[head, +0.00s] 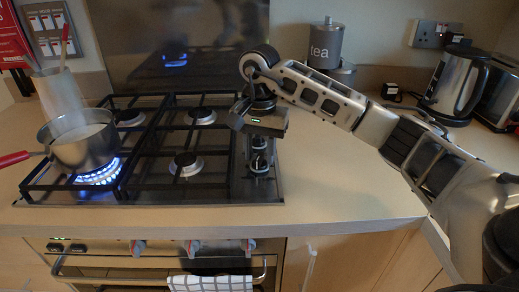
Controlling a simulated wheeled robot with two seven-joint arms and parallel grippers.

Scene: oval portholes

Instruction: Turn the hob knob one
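The gas hob (210,190) is set into the worktop at left centre. Its dark control strip runs down its right side, with silver hob knobs (259,162) in a column. My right gripper (240,116) hangs over the back part of this strip and hides the knobs behind it. Its fingers are small and dark, so I cannot tell whether they are open or shut, or whether they touch a knob. The front left burner is lit with a blue flame (98,174). My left gripper is not in view.
A saucepan (85,150) with a red handle stands over the flame. Oven knobs (192,246) line the front, above a checked towel (210,283). A tea canister (326,45) and kettle (456,82) stand behind my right arm. The worktop (330,185) right of the hob is clear.

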